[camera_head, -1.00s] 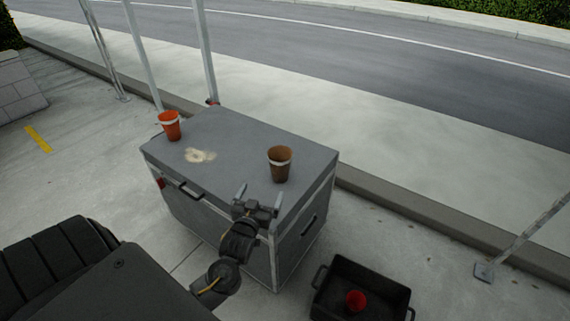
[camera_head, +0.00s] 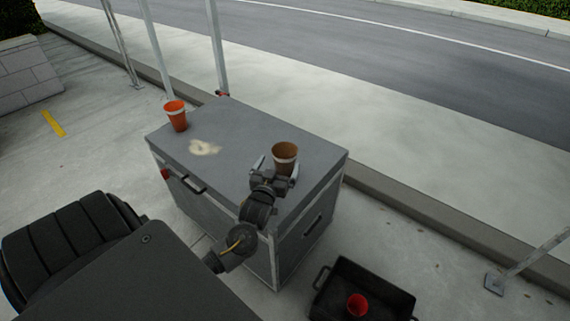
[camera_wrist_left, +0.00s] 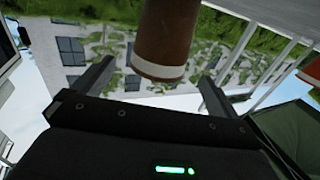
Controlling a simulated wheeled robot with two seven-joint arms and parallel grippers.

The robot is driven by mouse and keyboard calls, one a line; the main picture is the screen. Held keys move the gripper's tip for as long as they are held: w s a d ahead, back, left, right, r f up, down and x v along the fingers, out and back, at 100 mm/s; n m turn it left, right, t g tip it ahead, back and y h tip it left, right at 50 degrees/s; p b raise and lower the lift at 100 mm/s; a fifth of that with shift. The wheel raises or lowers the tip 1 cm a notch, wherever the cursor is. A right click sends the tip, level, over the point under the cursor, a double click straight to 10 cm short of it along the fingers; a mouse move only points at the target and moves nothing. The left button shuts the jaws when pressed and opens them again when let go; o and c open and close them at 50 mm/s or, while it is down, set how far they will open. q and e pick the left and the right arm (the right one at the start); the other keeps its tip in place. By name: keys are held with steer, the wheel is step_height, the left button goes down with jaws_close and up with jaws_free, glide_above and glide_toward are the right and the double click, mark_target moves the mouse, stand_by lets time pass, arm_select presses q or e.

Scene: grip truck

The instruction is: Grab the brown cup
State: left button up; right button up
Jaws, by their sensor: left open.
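The brown cup (camera_head: 285,154), with a pale band, stands upright on top of the grey case (camera_head: 236,134), toward its right end. My left gripper (camera_head: 276,167) is open right at the cup, on its near side. In the head view its fingers reach along the cup's sides and the gripper hides the cup's lower part. In the left wrist view the brown cup (camera_wrist_left: 164,38) shows between the two open fingers (camera_wrist_left: 154,82), with a gap on each side. My right gripper is not in view.
An orange cup (camera_head: 176,116) stands at the case's far left corner, near a pale stain (camera_head: 204,148). A black tray (camera_head: 337,283) with a red cup (camera_head: 357,304) in it sits on the ground at the lower right. Metal poles (camera_head: 217,50) rise behind the case.

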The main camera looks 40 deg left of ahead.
mark_target(281, 160)
arm_select(q)
steer(key=shift+x, duration=2.65)
steer(key=c, duration=1.1)
